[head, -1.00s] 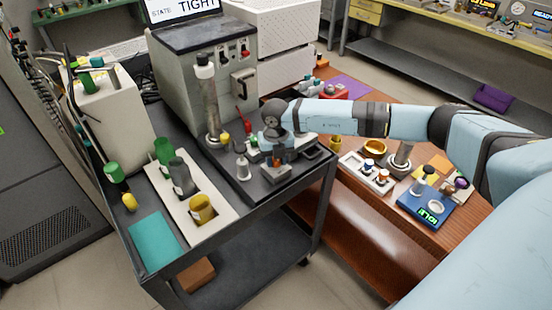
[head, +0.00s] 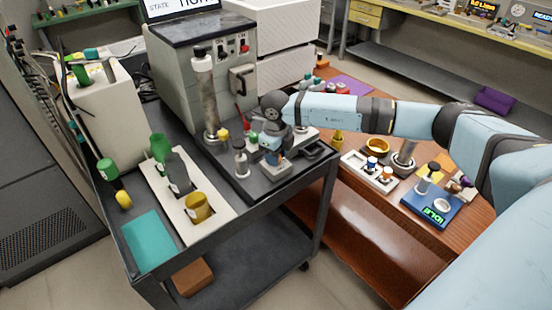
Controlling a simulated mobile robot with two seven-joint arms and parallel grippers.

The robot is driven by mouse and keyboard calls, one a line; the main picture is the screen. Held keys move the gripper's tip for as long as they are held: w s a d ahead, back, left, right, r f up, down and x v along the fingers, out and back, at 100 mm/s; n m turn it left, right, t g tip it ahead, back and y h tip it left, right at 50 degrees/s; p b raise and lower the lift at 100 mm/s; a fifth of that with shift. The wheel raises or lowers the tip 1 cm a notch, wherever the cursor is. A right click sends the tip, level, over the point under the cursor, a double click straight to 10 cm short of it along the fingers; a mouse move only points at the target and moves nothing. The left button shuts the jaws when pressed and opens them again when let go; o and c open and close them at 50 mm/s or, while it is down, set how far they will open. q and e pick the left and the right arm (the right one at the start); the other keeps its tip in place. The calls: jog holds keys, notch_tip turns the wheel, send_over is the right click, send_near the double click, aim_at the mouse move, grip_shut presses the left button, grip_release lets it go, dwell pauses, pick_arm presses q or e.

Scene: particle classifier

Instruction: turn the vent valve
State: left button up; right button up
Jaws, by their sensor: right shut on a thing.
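My right arm reaches in from the right, and its gripper (head: 272,156) points down at the small grey block (head: 278,168) on the dark base plate at the right of the cart. The gripper is shut on a small part at the top of that block, which looks like the vent valve. The fingers and wrist hide most of the valve, so its handle angle cannot be read. A green knob (head: 254,137), a yellow knob (head: 223,134) and a red lever (head: 241,116) stand just behind and left. My left gripper is out of view.
A small grey bottle-like fitting (head: 240,158) is close left of the gripper. A white tray (head: 170,208) with containers lies farther left.

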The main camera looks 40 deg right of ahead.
jog(key=shift+f+n+b, duration=0.1)
jog(key=shift+n+b, duration=0.35)
jog(key=shift+n, duration=0.45)
jog(key=n+b, duration=0.1)
jog(key=n, duration=0.2)
jog(key=shift+w+n+b, duration=0.1)
jog(key=shift+n+b, duration=0.2)
jog(key=shift+b, duration=0.05)
jog(key=shift+n+b, duration=0.55)
jog(key=shift+n, duration=0.65)
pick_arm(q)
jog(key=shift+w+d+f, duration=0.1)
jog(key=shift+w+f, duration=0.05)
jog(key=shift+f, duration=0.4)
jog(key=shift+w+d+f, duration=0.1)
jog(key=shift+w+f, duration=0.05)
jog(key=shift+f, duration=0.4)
pick_arm(e)
jog(key=shift+n, duration=0.3)
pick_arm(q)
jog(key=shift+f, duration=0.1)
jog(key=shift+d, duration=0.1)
pick_arm(e)
jog(key=shift+r, duration=0.2)
jog(key=o, duration=0.9)
